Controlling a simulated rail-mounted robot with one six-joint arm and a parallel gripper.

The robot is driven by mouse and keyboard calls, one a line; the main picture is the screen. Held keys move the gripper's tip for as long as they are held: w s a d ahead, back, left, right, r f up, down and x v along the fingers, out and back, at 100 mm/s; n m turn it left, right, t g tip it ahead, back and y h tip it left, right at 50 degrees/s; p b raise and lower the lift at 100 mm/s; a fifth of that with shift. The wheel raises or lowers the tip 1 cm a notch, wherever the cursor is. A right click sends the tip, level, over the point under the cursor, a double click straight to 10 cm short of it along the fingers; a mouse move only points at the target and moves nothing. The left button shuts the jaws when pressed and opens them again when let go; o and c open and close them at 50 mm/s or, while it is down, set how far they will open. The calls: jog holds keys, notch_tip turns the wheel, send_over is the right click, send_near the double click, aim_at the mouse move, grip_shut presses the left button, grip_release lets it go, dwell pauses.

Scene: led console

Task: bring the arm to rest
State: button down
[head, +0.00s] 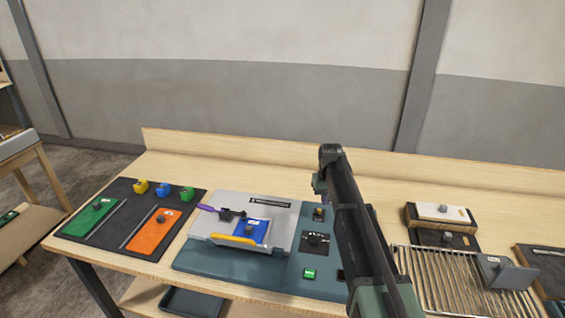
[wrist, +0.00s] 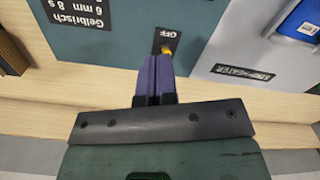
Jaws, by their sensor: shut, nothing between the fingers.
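My gripper (wrist: 154,68) shows in the wrist view with its two purple fingers together and nothing between them. The fingertips are beside a small switch (wrist: 167,49) with a yellow tip and an "OFF" label on the teal console; I cannot tell whether they touch it. In the head view my dark arm crosses over the right side of the console (head: 235,265), and the gripper (head: 319,190) is mostly hidden behind the arm, above the console's back right part.
Left of the console is a dark mat (head: 78,231) with green and orange plates and several small coloured blocks. Right of the arm are a wire rack (head: 440,280) and a wooden block (head: 440,225). The bench's back strip is clear.

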jog(key=s+f+m+b, duration=0.1)
jog(key=s+f+b, duration=0.2)
jog(key=s, duration=2.8)
jog(key=shift+s+d+m, duration=0.2)
jog(key=shift+s+m, duration=0.1)
jog(key=shift+s, duration=0.05)
jog(key=shift+f, duration=0.1)
